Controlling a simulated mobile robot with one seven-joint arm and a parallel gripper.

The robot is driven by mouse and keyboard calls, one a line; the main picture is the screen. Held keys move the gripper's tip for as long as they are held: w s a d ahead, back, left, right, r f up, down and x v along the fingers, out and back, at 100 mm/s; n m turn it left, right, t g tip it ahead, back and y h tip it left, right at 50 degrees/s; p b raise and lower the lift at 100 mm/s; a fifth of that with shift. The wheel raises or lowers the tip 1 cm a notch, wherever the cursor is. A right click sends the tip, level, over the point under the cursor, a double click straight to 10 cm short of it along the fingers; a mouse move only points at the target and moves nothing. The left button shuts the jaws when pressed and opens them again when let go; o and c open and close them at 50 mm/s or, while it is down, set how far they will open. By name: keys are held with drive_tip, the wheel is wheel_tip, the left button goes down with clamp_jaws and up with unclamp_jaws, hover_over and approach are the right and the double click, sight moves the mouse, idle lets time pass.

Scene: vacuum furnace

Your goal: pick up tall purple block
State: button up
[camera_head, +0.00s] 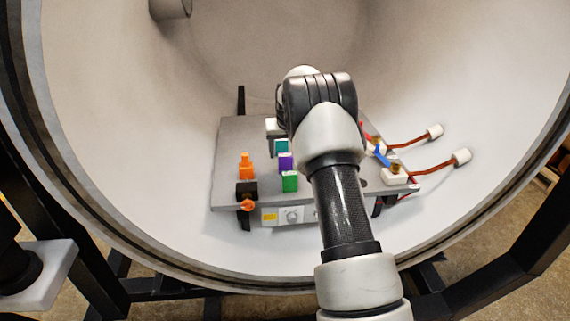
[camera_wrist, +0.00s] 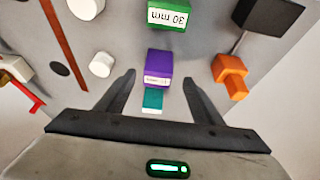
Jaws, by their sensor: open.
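The purple block (camera_head: 286,162) stands on the grey platform between a teal block (camera_head: 281,146) behind it and a green block (camera_head: 290,181) in front. In the wrist view the purple block (camera_wrist: 158,68) lies centred just beyond the fingertips, with a small white label on it. My gripper (camera_wrist: 158,76) is open, with one dark finger on each side of the purple and teal blocks, and it holds nothing.
The green block (camera_wrist: 168,14), marked 30 mm, is close to the purple one. An orange part (camera_head: 246,168) and a black block (camera_head: 247,190) stand at left on the platform (camera_head: 228,150). White fittings with copper rods (camera_head: 410,142) are at right. The curved chamber wall surrounds everything.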

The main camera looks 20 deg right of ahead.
sight(286, 156)
drive_tip(key=shift+d+x, duration=0.2)
drive_tip(key=shift+x, duration=3.25)
drive_tip(key=c, duration=1.4)
wheel_tip(286, 156, up, 10)
drive_tip(key=shift+r, duration=0.1)
drive_tip(key=shift+c, duration=0.2)
